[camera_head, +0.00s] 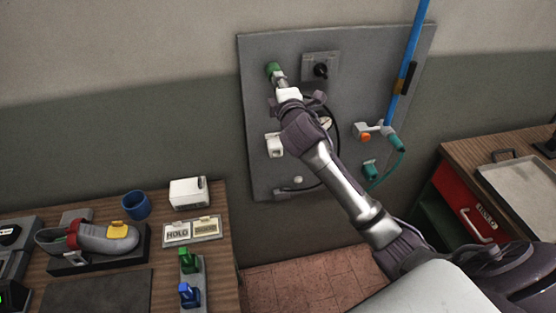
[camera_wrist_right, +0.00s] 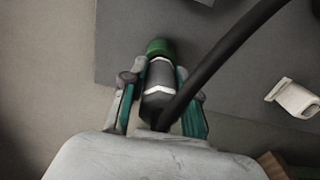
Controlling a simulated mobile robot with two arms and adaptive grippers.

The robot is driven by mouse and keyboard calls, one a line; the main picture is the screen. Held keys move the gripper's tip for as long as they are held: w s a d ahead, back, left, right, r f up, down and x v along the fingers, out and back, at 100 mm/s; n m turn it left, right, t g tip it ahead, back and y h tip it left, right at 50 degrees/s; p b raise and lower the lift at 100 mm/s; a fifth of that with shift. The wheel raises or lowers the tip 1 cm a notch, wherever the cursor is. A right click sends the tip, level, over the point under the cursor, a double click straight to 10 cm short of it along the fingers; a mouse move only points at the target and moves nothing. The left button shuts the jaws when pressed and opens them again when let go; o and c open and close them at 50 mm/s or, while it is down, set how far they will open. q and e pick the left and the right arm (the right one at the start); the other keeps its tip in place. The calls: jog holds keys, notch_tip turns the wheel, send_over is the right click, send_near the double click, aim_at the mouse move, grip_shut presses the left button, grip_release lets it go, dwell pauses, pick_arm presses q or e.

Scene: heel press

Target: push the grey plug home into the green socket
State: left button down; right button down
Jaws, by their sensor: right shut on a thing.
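The green socket (camera_head: 272,69) is on the upper left of the grey wall panel. It also shows in the right wrist view (camera_wrist_right: 160,47), straight ahead of the fingers. The grey plug (camera_wrist_right: 158,78) has a white band and a black cable, and its front end meets the green socket. I cannot tell how deep it sits. My right gripper (camera_wrist_right: 161,98) is shut on the plug, with one finger on each side. In the head view my right gripper (camera_head: 284,85) is at the socket and partly hides the plug. My left gripper is not in view.
The grey panel (camera_head: 352,60) also bears a black knob (camera_head: 320,70), a white fitting (camera_head: 274,146), a blue pipe (camera_head: 408,60) and teal connectors (camera_head: 370,170). A wooden table with a shoe (camera_head: 105,238) and blue mug (camera_head: 136,205) is at left. A red drawer (camera_head: 465,200) is at right.

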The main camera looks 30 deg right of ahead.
jog(key=shift+w+d+r, duration=0.1)
jog(key=shift+w+d, duration=0.05)
jog(key=shift+w, duration=0.3)
jog(key=c, duration=1.1)
grip_release()
jog(key=o, duration=0.3)
jog(key=shift+w, duration=0.15)
